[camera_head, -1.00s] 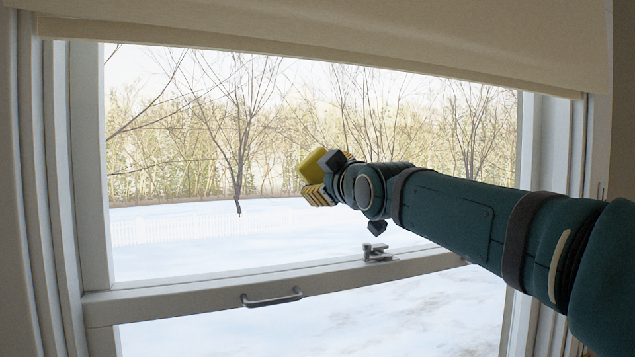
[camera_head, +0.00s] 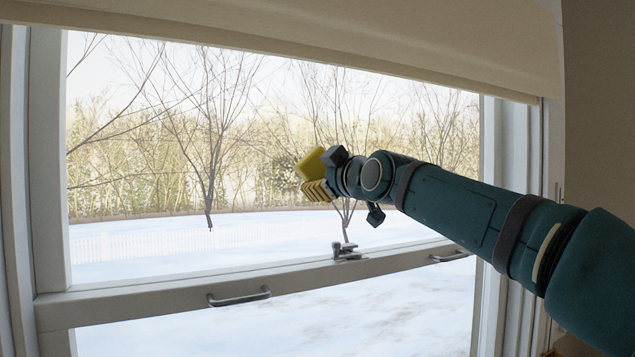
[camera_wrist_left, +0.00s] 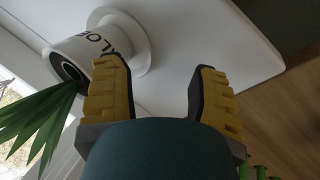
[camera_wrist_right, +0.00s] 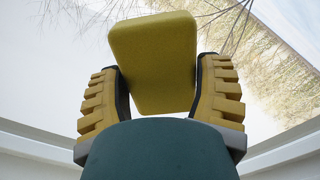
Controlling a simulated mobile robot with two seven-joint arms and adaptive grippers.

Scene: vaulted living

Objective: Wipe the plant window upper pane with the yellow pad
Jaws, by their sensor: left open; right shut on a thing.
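The window's upper pane (camera_head: 130,215) fills the middle of the head view, with snow and bare trees behind the glass. My right gripper (camera_head: 322,172) is in front of this pane, right of its middle. It is shut on the yellow pad (camera_head: 310,164). In the right wrist view the pad (camera_wrist_right: 155,62) sits between both fingers (camera_wrist_right: 158,85), its broad face showing. I cannot tell whether the pad touches the glass. My left gripper (camera_wrist_left: 160,95) is open and empty in the left wrist view, near a white pot (camera_wrist_left: 88,55) with green leaves (camera_wrist_left: 35,122).
A pale blind (camera_head: 300,40) hangs across the window's top. The sash rail (camera_head: 130,300) below the pane carries a latch (camera_head: 346,251) and metal handles (camera_head: 238,297). The left wrist view shows a white surface (camera_wrist_left: 200,30) by the pot and a wooden floor (camera_wrist_left: 285,125).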

